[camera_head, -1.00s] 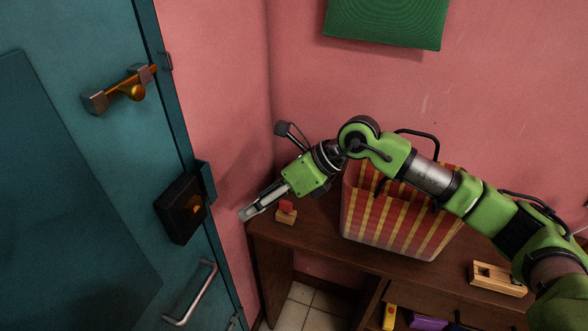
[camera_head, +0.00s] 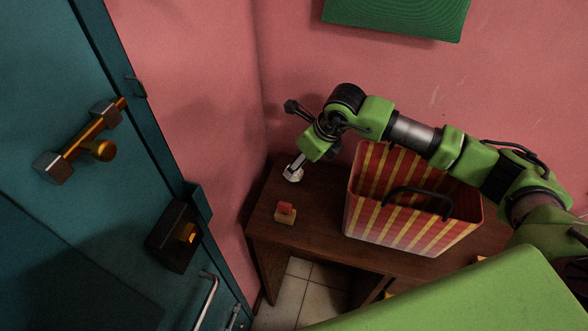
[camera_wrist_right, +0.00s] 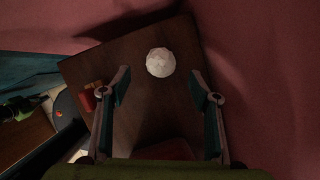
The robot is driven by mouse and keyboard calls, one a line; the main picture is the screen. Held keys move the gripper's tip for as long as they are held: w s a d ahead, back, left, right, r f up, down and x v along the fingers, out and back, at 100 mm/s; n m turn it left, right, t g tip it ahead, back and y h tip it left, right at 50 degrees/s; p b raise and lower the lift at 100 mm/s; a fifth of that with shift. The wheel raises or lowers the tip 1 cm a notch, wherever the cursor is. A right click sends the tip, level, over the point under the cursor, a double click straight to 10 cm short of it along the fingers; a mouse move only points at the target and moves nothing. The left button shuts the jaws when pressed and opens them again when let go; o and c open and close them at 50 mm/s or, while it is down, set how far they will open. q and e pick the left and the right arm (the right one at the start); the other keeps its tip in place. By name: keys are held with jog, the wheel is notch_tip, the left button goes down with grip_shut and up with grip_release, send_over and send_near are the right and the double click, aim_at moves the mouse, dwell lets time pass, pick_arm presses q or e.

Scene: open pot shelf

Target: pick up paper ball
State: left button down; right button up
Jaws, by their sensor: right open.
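The paper ball (camera_wrist_right: 160,62) is white and faceted. In the right wrist view it lies on the brown table top, beyond the fingertips and roughly centred between them. My right gripper (camera_wrist_right: 159,84) is open with nothing between its fingers. In the head view my right gripper (camera_head: 296,166) points down over the table's back left corner. A whitish shape shows at its fingertips there; I cannot tell how much of it is the ball.
A red and yellow striped bag (camera_head: 400,215) with a black handle stands on the wooden table (camera_head: 322,208), right of my gripper. A small red-topped wooden block (camera_head: 285,213) sits near the front left edge. A teal door (camera_head: 55,110) stands at left; pink walls close the corner.

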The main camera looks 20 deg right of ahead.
aim_at(299, 171)
jog(key=shift+w+a+f, duration=0.1)
jog(key=shift+w+f, duration=0.1)
jog(key=shift+f, duration=0.25)
jog(key=shift+w+f, duration=0.15)
jog(key=shift+f, duration=0.05)
jog(key=shift+s+p+x, duration=0.2)
jog(key=shift+p+x, duration=0.7)
jog(key=shift+x, duration=1.2)
jog(key=shift+w+f, duration=0.15)
jog(key=shift+f, duration=0.35)
pick_arm(q)
jog(key=shift+w+r, duration=0.95)
jog(key=shift+r, duration=0.3)
pick_arm(e)
jog(key=c, duration=0.9)
